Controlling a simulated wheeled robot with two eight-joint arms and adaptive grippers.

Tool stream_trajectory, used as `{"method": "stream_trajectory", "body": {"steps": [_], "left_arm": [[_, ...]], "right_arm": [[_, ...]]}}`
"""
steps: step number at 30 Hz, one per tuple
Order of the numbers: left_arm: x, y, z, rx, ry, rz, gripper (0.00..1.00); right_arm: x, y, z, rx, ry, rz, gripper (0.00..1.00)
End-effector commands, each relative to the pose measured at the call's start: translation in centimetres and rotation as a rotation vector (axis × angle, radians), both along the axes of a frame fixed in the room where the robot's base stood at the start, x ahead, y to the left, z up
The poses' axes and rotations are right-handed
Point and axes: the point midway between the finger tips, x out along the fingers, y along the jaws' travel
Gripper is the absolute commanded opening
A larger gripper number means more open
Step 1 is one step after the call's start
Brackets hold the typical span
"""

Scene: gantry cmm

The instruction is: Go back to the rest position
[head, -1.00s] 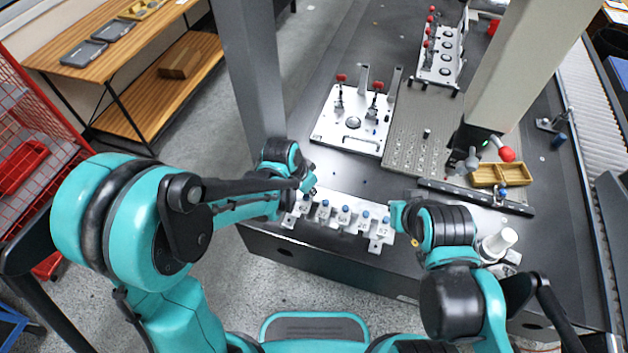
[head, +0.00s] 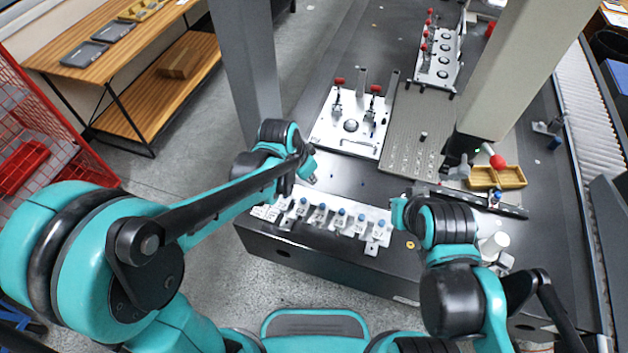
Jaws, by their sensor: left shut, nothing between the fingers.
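My left gripper (head: 310,177) is small in the head view, at the end of the left arm. It is shut and empty, above the dark table between the white rack and the clamp plate. My right arm is bent on the right, its wrist (head: 430,222) beside the right end of the rack. Its fingers are mostly hidden by the wrist, so their state does not show.
The white rack (head: 378,237) with several blue-topped pieces lies along the front table edge. Behind it are a white plate with red-handled clamps (head: 345,143), a grey perforated plate (head: 408,140) and a yellow tray (head: 512,177). A grey gantry column (head: 248,60) stands left.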

Motion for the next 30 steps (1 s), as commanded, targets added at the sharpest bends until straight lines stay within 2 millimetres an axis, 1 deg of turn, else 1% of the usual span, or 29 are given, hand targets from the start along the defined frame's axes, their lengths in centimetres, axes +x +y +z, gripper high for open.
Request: {"method": "stream_trajectory", "body": {"steps": [1, 3, 6, 14, 17, 20, 23, 27, 30], "left_arm": [[-0.2, 0.2, 1.0, -0.001, -0.001, 0.000, 0.00], [-0.3, 0.4, 1.7, -0.001, -0.001, 0.000, 0.00], [-0.5, 0.5, 2.2, -0.001, -0.001, 0.000, 0.00], [-0.5, 0.6, 2.3, -0.001, -0.001, 0.000, 0.00], [-0.8, 1.1, 2.6, -0.002, -0.007, 0.020, 0.00], [-1.6, 2.6, 3.6, -0.006, -0.025, 0.084, 0.00], [-3.2, 5.2, 4.9, -0.014, -0.058, 0.193, 0.00], [-6.2, 9.1, 6.3, -0.036, -0.118, 0.374, 0.00], [-8.4, 11.6, 6.6, -0.054, -0.161, 0.497, 0.00]], "right_arm": [[0.0, 0.0, 0.5, 0.000, 0.000, 0.000, 0.00], [0.0, 0.0, 0.7, 0.000, 0.000, 0.000, 0.00], [0.0, 0.0, 0.8, 0.000, 0.000, 0.000, 0.00], [0.0, 0.0, 0.8, 0.000, 0.000, 0.000, 0.00], [0.0, 0.0, 0.6, 0.000, 0.000, 0.000, 0.00], [0.0, 0.0, 0.2, 0.000, 0.000, 0.000, 0.00], [0.0, 0.0, -0.4, 0.000, 0.000, 0.000, 0.00], [0.0, 0.0, -1.4, 0.000, 0.000, 0.000, 0.00], [0.0, 0.0, -2.0, 0.000, 0.000, 0.000, 0.00]]}}
